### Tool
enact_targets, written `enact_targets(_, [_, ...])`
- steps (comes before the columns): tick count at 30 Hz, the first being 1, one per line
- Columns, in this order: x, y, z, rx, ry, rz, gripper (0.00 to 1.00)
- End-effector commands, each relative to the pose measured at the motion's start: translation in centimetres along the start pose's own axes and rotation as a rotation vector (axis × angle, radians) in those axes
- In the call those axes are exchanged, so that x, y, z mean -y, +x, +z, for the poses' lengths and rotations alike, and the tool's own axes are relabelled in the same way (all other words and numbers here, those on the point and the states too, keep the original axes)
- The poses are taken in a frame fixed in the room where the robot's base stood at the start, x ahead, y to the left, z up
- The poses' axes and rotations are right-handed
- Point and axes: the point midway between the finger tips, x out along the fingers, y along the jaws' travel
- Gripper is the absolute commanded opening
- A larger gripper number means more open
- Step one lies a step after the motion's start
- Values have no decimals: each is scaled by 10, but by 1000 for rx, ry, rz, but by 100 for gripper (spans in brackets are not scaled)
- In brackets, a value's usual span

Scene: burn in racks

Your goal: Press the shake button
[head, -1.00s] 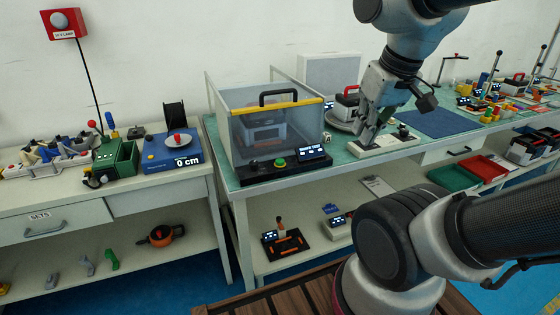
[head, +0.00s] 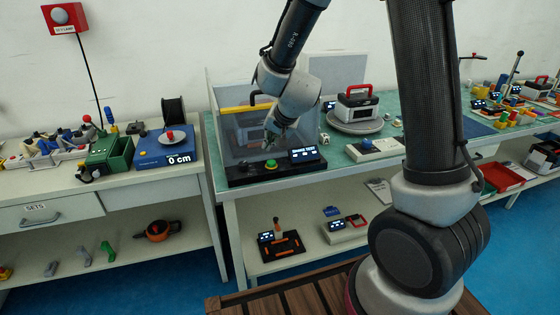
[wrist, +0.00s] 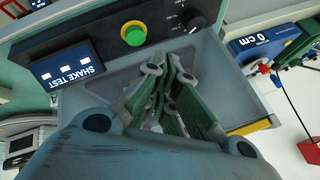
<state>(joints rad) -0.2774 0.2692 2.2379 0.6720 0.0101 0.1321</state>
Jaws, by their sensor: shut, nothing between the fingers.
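The shake button is a round green button (head: 270,163) on the black control panel (head: 243,174) at the front of a clear-walled box (head: 226,140). It also shows near the top of the wrist view (wrist: 133,35), uncovered. The panel's lit screen reads SHAKE TEST (head: 303,155); it shows in the wrist view too (wrist: 67,67). The exact height gap cannot be told.
A black knob (wrist: 196,14) sits beside the button. The box has a yellow edge (head: 238,109). A red-handled device (head: 355,104) stands on a round plate to the right. A blue unit reading 0 cm (head: 168,149) is on the left bench.

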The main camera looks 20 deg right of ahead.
Motion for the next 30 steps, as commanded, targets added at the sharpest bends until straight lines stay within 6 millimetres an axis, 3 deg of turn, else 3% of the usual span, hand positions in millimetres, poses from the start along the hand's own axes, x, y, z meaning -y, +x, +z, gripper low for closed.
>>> enact_targets(3, [9, -3, -29, -119, 70, -26, 0])
enact_targets(9, [10, -7, -48, -208, 114, -38, 0])
enact_targets(22, [7, -4, -47, -209, 116, -35, 0])
enact_targets(30, [-6, 22, -33, -205, 113, -34, 0])
